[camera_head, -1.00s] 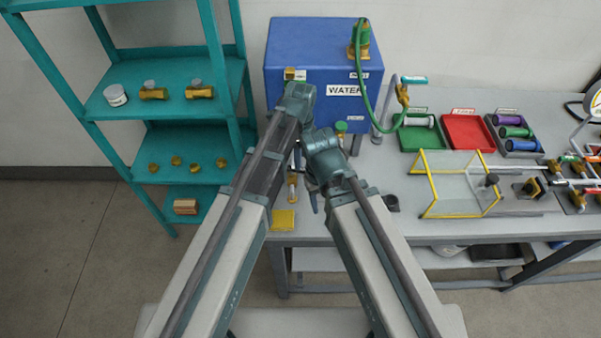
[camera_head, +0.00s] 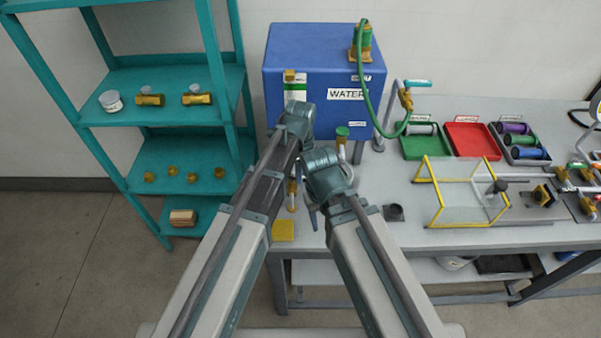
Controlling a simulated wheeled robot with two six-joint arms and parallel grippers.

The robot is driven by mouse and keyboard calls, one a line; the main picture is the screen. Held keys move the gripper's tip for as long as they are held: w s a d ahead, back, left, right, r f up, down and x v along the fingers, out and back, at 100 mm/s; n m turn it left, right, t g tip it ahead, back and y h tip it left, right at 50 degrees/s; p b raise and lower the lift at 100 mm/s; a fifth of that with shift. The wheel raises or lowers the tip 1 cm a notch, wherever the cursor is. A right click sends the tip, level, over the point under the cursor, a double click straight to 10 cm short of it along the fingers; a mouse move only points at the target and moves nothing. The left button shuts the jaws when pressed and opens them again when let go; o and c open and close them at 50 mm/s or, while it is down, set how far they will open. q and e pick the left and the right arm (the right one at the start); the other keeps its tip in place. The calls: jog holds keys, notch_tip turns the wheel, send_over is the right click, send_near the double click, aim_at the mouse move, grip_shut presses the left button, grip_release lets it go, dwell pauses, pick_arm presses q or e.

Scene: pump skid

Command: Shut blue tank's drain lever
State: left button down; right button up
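The blue tank (camera_head: 318,60), labelled WATER, stands at the back left of the bench. A brass fitting (camera_head: 292,188) shows low in front of it, beside my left arm. I cannot make out the drain lever; my arms cover much of the area below the tank. The end of my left arm, with the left gripper (camera_head: 297,120), is in front of the tank's lower left face. Its fingers are too hidden to tell open from shut. The end of my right arm, with the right gripper (camera_head: 322,180), is just right of and below it, its fingers also unclear.
A green-topped fitting (camera_head: 342,133) stands close right of my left wrist. A green hose (camera_head: 367,100) hangs at the tank's right. A yellow pad (camera_head: 283,230) lies at the bench's front edge. A teal shelf (camera_head: 190,155) is left; trays and a yellow-framed guard (camera_head: 435,205) are right.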

pick_arm(q)
jog(key=shift+w+n, duration=0.2)
jog(key=shift+n, duration=0.6)
jog(key=shift+w+n, duration=0.2)
jog(key=shift+n, duration=0.6)
jog(key=c, duration=0.7)
grip_release()
jog(key=shift+c, duration=0.2)
jog(key=shift+r, duration=0.1)
notch_tip(320, 180, up, 14)
jog(key=p, duration=1.3)
jog(key=shift+f+p, duration=0.2)
jog(key=shift+p, duration=0.2)
